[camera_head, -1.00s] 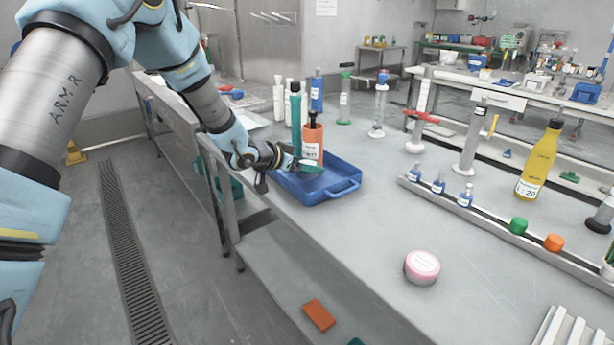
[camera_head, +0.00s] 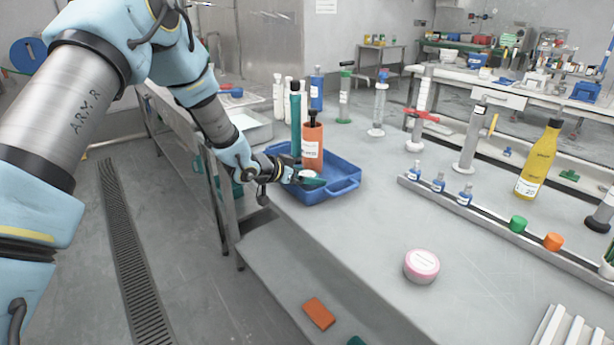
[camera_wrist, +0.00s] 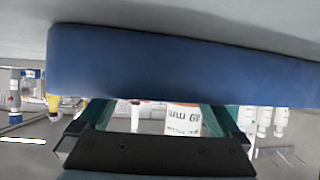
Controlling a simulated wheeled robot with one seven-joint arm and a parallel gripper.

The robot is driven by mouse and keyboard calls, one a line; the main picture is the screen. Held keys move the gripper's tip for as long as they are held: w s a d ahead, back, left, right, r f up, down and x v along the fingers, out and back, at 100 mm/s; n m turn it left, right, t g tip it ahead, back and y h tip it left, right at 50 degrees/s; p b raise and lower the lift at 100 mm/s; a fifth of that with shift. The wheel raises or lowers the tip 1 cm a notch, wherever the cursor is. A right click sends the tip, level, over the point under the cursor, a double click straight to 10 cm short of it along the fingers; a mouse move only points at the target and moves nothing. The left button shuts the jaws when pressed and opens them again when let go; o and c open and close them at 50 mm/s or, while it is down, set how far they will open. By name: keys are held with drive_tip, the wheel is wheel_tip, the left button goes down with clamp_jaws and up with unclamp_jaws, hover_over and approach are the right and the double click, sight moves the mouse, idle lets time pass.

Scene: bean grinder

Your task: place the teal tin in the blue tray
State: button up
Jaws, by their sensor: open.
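The blue tray (camera_head: 340,189) lies on the bench with an orange bottle and a tall teal-green bottle standing in or close behind it. My gripper (camera_head: 308,180) is low at the tray's near left side. Teal shows at its fingertips, and a small pale patch lies beside it. I cannot make out a separate teal tin there. In the upside-down wrist view, my gripper (camera_wrist: 152,117) has its teal-sided fingers spread apart, with only background and a labelled bottle seen through the gap. The blue tray (camera_wrist: 180,65) fills the upper part of that view.
The orange bottle (camera_head: 312,150) and tall teal-green bottle (camera_head: 296,118) stand close behind my gripper. A pink-lidded jar (camera_head: 421,266) is at the front. A rail (camera_head: 490,225) with small blue bottles runs along the right. The bench between tray and jar is clear.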

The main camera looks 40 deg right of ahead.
drive_tip(key=shift+r, duration=0.1)
drive_tip(key=shift+r, duration=0.15)
drive_tip(key=b+v, duration=0.2)
drive_tip(key=v, duration=1)
